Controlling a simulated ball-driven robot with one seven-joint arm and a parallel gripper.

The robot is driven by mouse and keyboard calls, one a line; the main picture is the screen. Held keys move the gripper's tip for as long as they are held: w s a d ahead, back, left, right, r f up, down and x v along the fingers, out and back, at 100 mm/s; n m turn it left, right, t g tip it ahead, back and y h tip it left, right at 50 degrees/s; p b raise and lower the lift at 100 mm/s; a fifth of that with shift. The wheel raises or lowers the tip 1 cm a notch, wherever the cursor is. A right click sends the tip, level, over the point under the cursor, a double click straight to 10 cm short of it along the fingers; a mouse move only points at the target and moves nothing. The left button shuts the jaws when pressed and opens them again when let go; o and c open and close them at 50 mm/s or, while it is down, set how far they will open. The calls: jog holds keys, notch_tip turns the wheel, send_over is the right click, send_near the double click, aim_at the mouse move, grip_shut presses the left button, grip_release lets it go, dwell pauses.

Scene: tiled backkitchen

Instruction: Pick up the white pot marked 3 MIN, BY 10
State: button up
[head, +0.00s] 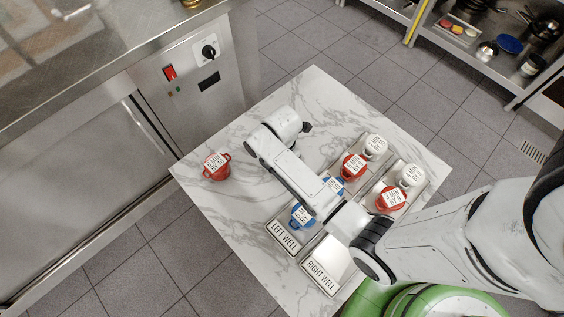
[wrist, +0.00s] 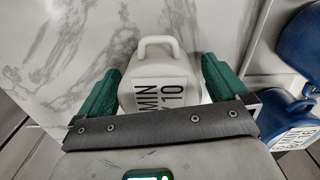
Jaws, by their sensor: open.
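A white pot (wrist: 160,72) with a loop handle on top stands between the fingers of my gripper (wrist: 160,80) in the wrist view. Its label reads "MIN" and "Y 10"; the start of each line is cut off by the gripper. The green fingers are open, one on each side of the pot; I cannot tell whether they touch it. In the head view my arm hides this pot and the fingertips. Two other white pots, in the left well (head: 375,143) and the right well (head: 411,174), show in the head view.
Blue pots (wrist: 300,45) stand close to the right of my gripper. In the head view, the left well tray (head: 284,238) and right well tray (head: 328,265) hold several pots. A red pot (head: 216,168) stands alone at left on the marble table (head: 315,95), with bare marble around it.

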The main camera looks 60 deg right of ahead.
jog(key=shift+c, duration=0.5)
jog(key=c, duration=1.1)
jog(key=shift+r, duration=0.1)
jog(key=shift+c, duration=0.2)
